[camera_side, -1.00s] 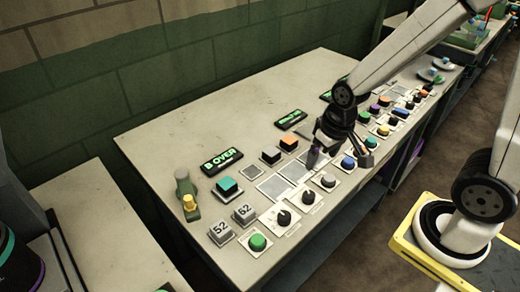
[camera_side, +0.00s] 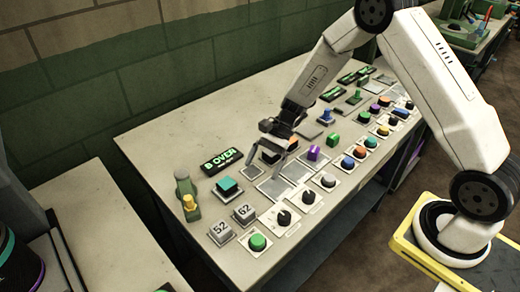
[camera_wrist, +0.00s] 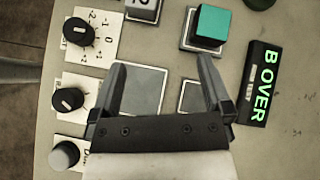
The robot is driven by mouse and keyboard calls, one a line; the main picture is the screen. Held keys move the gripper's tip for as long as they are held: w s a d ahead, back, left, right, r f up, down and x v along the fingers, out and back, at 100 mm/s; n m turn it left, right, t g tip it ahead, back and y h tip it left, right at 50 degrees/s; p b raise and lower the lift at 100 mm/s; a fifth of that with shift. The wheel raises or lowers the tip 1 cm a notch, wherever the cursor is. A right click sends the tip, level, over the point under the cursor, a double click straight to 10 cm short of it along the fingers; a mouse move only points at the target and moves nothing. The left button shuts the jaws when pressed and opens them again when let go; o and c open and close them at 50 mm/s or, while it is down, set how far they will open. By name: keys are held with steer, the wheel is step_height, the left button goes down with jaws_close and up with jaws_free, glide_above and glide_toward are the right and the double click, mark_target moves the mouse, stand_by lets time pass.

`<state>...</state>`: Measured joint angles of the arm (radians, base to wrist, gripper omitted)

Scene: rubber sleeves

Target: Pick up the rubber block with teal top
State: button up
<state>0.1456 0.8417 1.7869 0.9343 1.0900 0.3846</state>
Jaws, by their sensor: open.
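The block with the teal top (camera_side: 228,187) sits on its dark base on the table, left of centre in the side view, in front of the display reading "B OVER". In the wrist view the teal block (camera_wrist: 208,25) is at the top, beyond the right fingertip and apart from it. My gripper (camera_side: 266,156) is above the table, to the right of the teal block. In the wrist view my gripper (camera_wrist: 162,72) is open, with nothing between its two fingers but grey square plates below.
The "B OVER" display (camera_wrist: 263,82) stands right of the teal block in the wrist view. Grey 52 and 62 blocks (camera_side: 232,222) stand in front of it. A green and yellow lever (camera_side: 188,196) is to its left. Black knobs (camera_wrist: 78,32) line the near edge.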

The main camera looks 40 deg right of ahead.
mark_target(230, 181)
steer(key=w+m+y, duration=0.1)
steer(key=w+f+m+y, duration=0.1)
steer(key=w+f+t, duration=0.1)
steer(key=shift+w+a+m+y, duration=0.3)
steer(key=shift+w+m+y, duration=0.05)
steer(key=shift+m+y, duration=0.05)
steer(key=shift+w+f+m+t+y, duration=0.2)
steer(key=shift+w+m+y, duration=0.1)
steer(key=shift+w, duration=0.1)
steer(key=shift+w+f+m+t+y, duration=0.1)
steer(key=shift+w+m+t+y, duration=0.1)
steer(key=shift+w+y, duration=0.15)
steer(key=shift+x, duration=3.95)
steer(key=shift+r, duration=0.1)
steer(key=c, duration=1.3)
